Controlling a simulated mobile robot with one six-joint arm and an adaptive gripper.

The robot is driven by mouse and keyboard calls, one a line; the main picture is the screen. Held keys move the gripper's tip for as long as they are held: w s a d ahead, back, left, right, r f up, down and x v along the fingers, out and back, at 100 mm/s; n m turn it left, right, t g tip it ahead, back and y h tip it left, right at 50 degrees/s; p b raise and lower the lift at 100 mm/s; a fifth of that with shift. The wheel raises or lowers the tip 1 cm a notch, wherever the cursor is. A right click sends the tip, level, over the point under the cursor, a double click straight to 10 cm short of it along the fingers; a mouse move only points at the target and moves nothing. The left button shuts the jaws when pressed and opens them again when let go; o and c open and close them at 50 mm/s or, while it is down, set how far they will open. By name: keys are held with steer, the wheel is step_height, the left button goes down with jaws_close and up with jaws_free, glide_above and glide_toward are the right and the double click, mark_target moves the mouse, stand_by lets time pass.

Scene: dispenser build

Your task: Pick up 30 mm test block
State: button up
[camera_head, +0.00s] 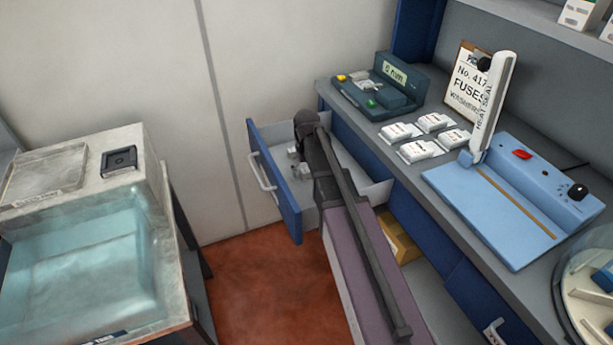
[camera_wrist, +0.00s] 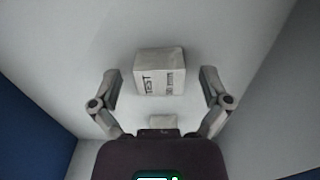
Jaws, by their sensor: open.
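The 30 mm test block (camera_wrist: 159,72) is a pale cube with dark lettering reading "TEST" and a size mark. It lies on the light floor of the open drawer (camera_head: 276,190). In the wrist view my gripper (camera_wrist: 160,82) is open, with one finger on each side of the block and a gap on both sides. A smaller pale block (camera_wrist: 162,121) lies nearer the palm, partly hidden by my gripper. In the head view my arm reaches down into the drawer, and my gripper (camera_head: 299,157) is small there among pale shapes that I cannot tell apart.
The drawer's blue front and light walls surround my gripper. The grey counter (camera_head: 405,178) to the right holds a dark green device (camera_head: 378,88), several small white packs (camera_head: 420,150) and a blue heat sealer (camera_head: 497,200). A water tank (camera_head: 85,250) stands at left.

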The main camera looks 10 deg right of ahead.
mark_target(307, 169)
stand_by(0.5)
jaws_close()
steer(key=shift+r, duration=0.1)
step_height(307, 169, up, 10)
steer(key=p, duration=1)
stand_by(0.8)
